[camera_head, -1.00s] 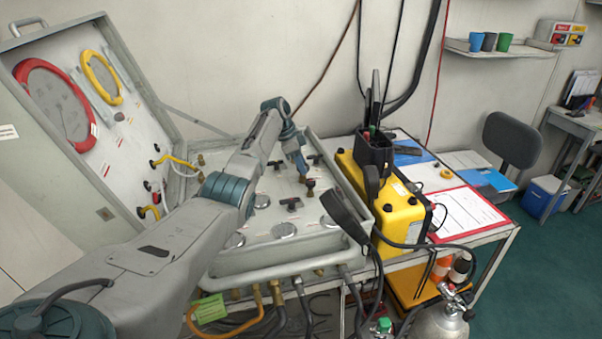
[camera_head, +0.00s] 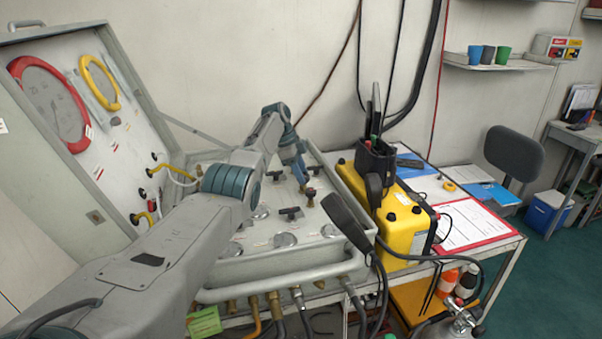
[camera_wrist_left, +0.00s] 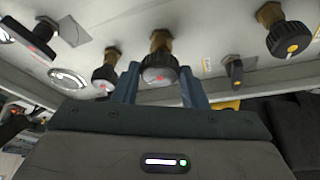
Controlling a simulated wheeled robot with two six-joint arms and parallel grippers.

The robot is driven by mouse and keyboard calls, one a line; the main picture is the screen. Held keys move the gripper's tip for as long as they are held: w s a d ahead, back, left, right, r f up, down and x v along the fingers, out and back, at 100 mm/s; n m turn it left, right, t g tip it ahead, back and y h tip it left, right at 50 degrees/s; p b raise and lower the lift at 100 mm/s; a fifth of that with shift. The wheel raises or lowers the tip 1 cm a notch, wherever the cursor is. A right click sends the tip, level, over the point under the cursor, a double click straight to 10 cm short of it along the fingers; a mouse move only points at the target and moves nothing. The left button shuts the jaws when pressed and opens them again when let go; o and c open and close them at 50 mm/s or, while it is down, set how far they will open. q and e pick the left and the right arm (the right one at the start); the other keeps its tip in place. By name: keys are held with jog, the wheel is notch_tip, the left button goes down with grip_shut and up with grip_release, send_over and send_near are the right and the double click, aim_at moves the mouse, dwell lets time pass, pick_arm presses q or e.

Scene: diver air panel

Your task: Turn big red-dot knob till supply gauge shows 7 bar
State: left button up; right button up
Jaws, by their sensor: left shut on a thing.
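My left gripper (camera_head: 302,178) reaches down onto the flat panel of the open case. In the left wrist view its two fingers (camera_wrist_left: 160,88) are shut on a dark round knob (camera_wrist_left: 158,70) with a brass stem. The knob's face is grey with a small red mark. A red-ringed gauge (camera_head: 50,100) and a yellow-ringed gauge (camera_head: 99,82) are on the raised lid. I cannot read their scales or tell which is the supply gauge. My right gripper is not in view.
A knob with a yellow dot (camera_wrist_left: 290,39) and a small dark knob (camera_wrist_left: 234,70) stand right of the held one. A yellow unit (camera_head: 405,238) with a black handset (camera_head: 345,220) adjoins the panel's right side. Pipes and hoses run along the front.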

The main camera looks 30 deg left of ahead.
pick_arm(q)
jog(key=o, duration=1)
jog(key=shift+r, duration=0.1)
jog(key=shift+c, duration=0.2)
jog(key=b+v, duration=0.2)
jog(key=v, duration=0.8)
jog(key=shift+a+r+b, duration=0.25)
jog(key=shift+r+b, duration=0.05)
